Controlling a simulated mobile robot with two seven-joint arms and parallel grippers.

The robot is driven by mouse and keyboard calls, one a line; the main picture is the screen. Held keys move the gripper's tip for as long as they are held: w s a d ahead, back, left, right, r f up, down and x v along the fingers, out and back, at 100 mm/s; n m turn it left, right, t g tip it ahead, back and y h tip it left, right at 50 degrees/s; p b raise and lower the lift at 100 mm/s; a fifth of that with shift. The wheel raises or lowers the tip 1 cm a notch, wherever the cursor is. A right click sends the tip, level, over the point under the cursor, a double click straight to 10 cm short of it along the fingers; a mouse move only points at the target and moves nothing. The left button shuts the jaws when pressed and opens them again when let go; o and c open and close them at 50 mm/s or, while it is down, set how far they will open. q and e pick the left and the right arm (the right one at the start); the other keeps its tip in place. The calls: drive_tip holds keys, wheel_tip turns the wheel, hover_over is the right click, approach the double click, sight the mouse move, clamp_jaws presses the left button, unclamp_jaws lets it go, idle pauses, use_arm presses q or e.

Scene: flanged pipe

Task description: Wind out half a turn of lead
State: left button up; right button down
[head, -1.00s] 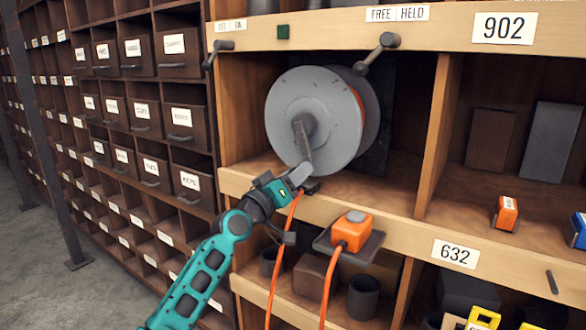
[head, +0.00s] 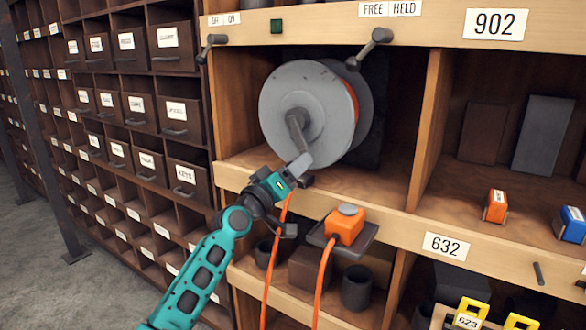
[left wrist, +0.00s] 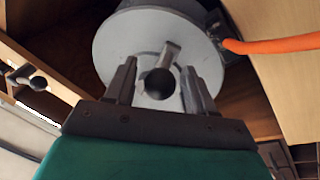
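A grey cable drum (head: 292,92) with orange lead wound on it sits in an upper shelf bay. Its crank arm (head: 295,133) points down from the hub. The drum also shows in the left wrist view (left wrist: 115,48), with a black round crank knob (left wrist: 158,82). My left gripper (head: 302,170) is at the crank's lower end. Its fingers (left wrist: 160,72) stand apart on either side of the knob, with small gaps visible. The orange lead (head: 276,248) hangs down below the drum. An orange connector (head: 342,229) sits on a dark bracket at the shelf's front edge. My right gripper is out of view.
An off/on lever (head: 210,46) is at the bay's upper left. Wooden dividers flank the drum. Label-fronted drawers (head: 122,105) fill the left.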

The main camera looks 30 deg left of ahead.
use_arm(q)
drive_tip(key=shift+b+v, duration=0.65)
drive_tip(key=shift+v, duration=5.8)
drive_tip(key=shift+f, duration=0.15)
drive_tip(key=s+d+f+m+g, duration=0.1)
drive_tip(key=s+d+f+g, duration=0.15)
drive_tip(key=f, duration=0.45)
drive_tip(key=s+d+f+m+g, duration=0.1)
drive_tip(key=s+d+f+m, duration=0.15)
drive_tip(key=f, duration=0.45)
drive_tip(key=s+d+f+g, duration=0.2)
drive_tip(key=d+f, duration=0.1)
drive_tip(key=f, duration=0.4)
drive_tip(key=s+d+f+m+g, duration=0.1)
drive_tip(key=s+d+f, duration=0.1)
drive_tip(key=s+f, duration=0.2)
drive_tip(key=s+d+f+m+g, duration=0.1)
drive_tip(key=s+d+f+m, duration=0.1)
drive_tip(key=s+d+f, duration=0.1)
drive_tip(key=s+d+f+m+g, duration=0.1)
drive_tip(key=s+d+f+g, duration=0.1)
drive_tip(key=s+f, duration=0.3)
drive_tip(key=shift+s+d+f+m+y, duration=0.25)
drive_tip(key=shift+d+f+m+y, duration=0.15)
drive_tip(key=shift+d+f, duration=0.1)
drive_tip(key=shift+c, duration=0.3)
